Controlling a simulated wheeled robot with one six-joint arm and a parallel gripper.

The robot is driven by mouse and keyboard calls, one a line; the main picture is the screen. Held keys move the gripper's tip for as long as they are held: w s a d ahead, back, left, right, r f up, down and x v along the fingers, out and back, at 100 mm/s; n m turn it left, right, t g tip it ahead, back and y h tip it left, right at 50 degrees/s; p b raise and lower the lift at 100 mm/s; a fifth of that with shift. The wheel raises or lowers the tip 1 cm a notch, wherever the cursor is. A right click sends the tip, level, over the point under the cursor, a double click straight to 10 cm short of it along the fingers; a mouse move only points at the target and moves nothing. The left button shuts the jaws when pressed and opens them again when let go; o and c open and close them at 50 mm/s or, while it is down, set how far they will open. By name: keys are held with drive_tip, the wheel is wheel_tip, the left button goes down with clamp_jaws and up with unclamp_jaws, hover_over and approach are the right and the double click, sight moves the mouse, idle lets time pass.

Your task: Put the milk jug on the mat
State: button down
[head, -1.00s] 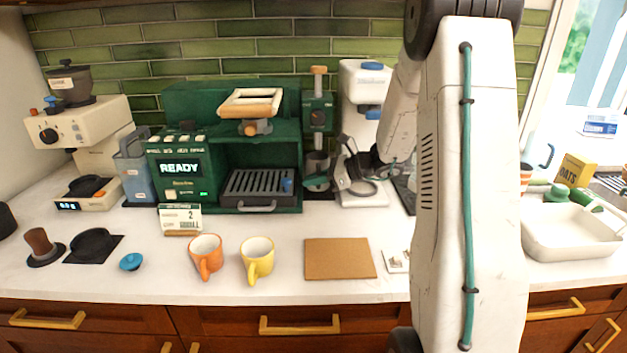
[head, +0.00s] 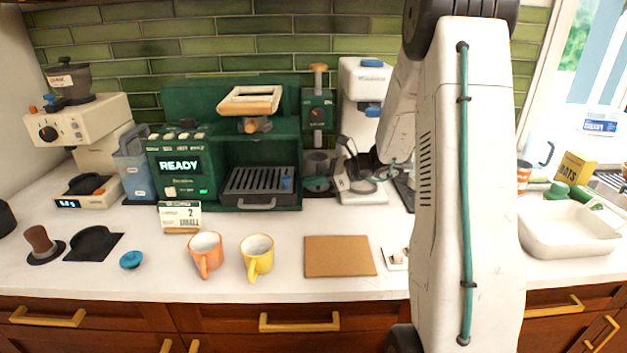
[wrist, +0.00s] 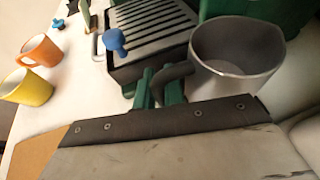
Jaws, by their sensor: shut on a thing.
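The milk jug is a grey metal pitcher (head: 317,162) beneath the steam wand, beside the green coffee machine. In the wrist view the jug (wrist: 235,62) is upright and looks empty, with its dark handle toward me. My gripper (wrist: 157,88) has green fingers shut on that handle. In the head view my gripper is a dark shape just right of the jug, partly hidden by my arm. I cannot tell whether the jug's base touches the counter. The mat is a brown cork rectangle (head: 340,257), bare, near the counter's front edge.
The orange mug (head: 205,255) and yellow mug (head: 257,259) stand left of the mat. Counter between jug and mat looks mostly clear.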

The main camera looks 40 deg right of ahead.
drive_tip(key=c, duration=1.4)
unclamp_jaws()
drive_tip(key=v, duration=0.7)
drive_tip(key=shift+s+d+r, duration=0.15)
drive_tip(key=shift+s+d, duration=0.1)
drive_tip(key=shift+d, duration=0.05)
